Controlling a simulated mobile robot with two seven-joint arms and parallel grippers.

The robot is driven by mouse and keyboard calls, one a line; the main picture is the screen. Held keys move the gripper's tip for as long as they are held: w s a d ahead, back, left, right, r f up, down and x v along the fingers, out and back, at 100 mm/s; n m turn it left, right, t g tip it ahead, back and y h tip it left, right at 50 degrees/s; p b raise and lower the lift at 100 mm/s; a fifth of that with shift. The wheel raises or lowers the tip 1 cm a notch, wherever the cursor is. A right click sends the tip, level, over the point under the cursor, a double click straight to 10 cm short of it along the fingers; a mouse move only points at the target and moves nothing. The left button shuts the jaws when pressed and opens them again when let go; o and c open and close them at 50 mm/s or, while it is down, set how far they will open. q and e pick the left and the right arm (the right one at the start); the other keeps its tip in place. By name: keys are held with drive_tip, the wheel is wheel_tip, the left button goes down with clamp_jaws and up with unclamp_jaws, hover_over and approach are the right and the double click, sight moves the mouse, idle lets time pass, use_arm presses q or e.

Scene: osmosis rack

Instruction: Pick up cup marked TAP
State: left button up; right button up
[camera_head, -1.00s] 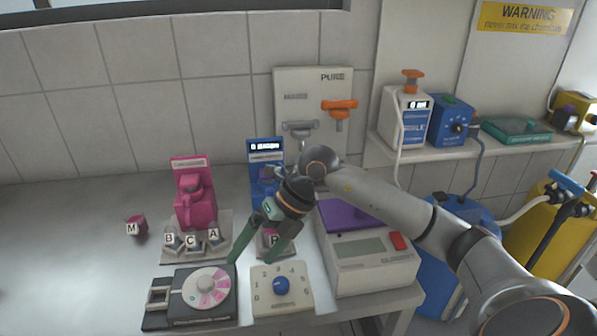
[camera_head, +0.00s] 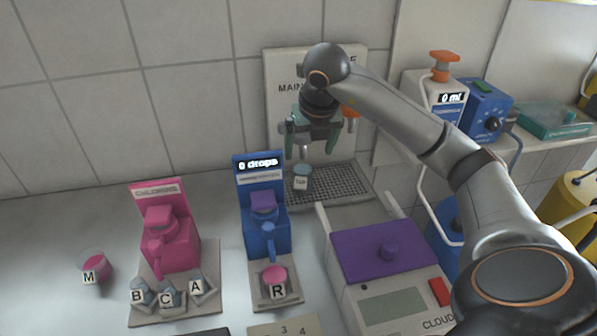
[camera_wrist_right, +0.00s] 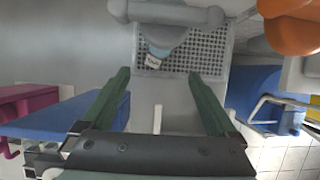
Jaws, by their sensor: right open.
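The cup marked TAP (camera_head: 301,178) is a small cup with a white label and a bluish-grey top. It stands upright on the dark perforated drip grid (camera_head: 345,183) below the water dispenser. My right gripper (camera_head: 313,150) is open and empty above and around the line of the cup, fingers pointing down, in the head view. In the right wrist view the cup (camera_wrist_right: 154,60) lies beyond the two green fingertips, roughly between their lines and apart from them. A grey tap part of the dispenser partly covers it there. My left gripper is not in view.
The dispenser panel (camera_head: 283,75) stands behind my right gripper. A blue drops device (camera_head: 262,225) and a pink device (camera_head: 170,240) stand to the left. A cloud meter with a purple lid (camera_head: 350,250) is in front right. Cups M (camera_head: 93,268) and R (camera_head: 275,278) stand apart.

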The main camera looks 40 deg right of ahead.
sight(304, 192)
drive_tip(key=x, duration=1.2)
drive_tip(key=shift+w+f+p, duration=0.1)
drive_tip(key=shift+f+p, duration=0.15)
drive_tip(key=shift+p, duration=0.05)
clamp_jaws()
idle(0.4)
drive_tip(key=shift+d+r, duration=0.1)
drive_tip(key=shift+r, duration=0.05)
